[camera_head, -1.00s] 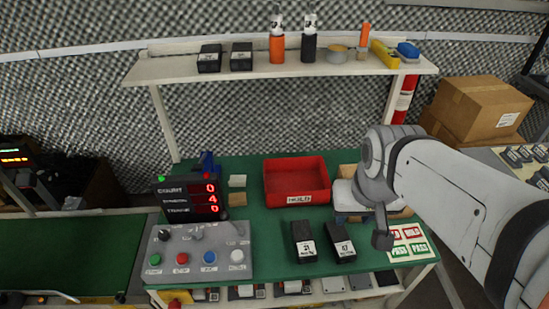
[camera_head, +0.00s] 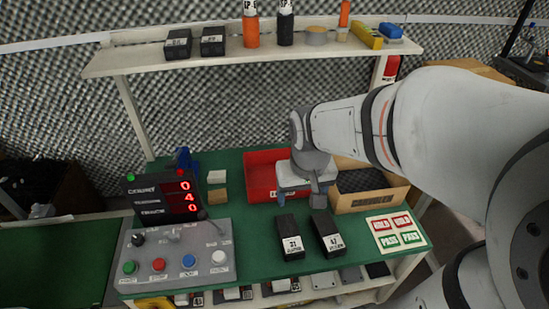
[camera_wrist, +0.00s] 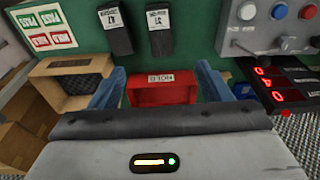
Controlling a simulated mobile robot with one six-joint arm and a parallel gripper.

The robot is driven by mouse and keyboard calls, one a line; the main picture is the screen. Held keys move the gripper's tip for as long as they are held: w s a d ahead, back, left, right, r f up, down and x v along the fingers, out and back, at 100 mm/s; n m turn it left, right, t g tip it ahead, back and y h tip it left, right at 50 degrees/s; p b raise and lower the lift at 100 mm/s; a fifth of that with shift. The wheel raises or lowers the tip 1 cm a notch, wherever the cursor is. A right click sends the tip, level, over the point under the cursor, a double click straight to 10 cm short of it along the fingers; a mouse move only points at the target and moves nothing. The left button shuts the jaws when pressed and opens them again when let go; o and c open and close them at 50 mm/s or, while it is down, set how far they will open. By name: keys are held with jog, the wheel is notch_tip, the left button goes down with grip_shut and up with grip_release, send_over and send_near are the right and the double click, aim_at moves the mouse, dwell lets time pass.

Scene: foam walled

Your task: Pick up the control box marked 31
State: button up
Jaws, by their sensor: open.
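Two black control boxes lie side by side on the green bench. The left one (camera_head: 289,232) has a small white label that seems to read 31, though the digits are blurred. The right one (camera_head: 328,232) seems to read 47. In the wrist view they appear upside down at the top, the seeming 31 box (camera_wrist: 159,30) on the right and the 47 box (camera_wrist: 115,32) on the left. My gripper (camera_head: 299,197) is open and empty, above the bench just behind the two boxes. Its blue fingers (camera_wrist: 161,72) are spread apart in the wrist view, with neither box between them.
A red HOLD bin (camera_head: 261,176) and a cardboard tray (camera_head: 369,199) stand behind the boxes. A button panel (camera_head: 178,256) and red-digit display (camera_head: 163,198) are at left. Stamp cards (camera_head: 397,232) lie at right. The shelf (camera_head: 130,62) above holds two more black boxes, bottles and tape.

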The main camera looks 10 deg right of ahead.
aim_at(290, 233)
jog(key=shift+o, duration=1.4)
jog(key=shift+g, duration=0.8)
jog(key=w+f+b, duration=0.2)
jog(key=f, duration=0.4)
jog(key=w+f+b, duration=0.2)
jog(key=w+f, duration=0.1)
jog(key=f, duration=0.4)
jog(key=w+f+b, duration=0.2)
jog(key=f+b, duration=0.1)
jog(key=f, duration=0.4)
jog(key=shift+w+a+f, duration=0.1)
jog(key=shift+w+f, duration=0.15)
jog(key=shift+w, duration=0.1)
jog(key=f, duration=0.3)
jog(key=f+b, duration=0.1)
jog(key=f, duration=0.2)
jog(key=f+b, duration=0.1)
jog(key=f, duration=0.3)
jog(key=shift+w+d, duration=0.25)
jog(key=shift+w, duration=0.05)
jog(key=shift+c, duration=0.2)
jog(key=c, duration=1.2)
jog(key=shift+c, duration=0.2)
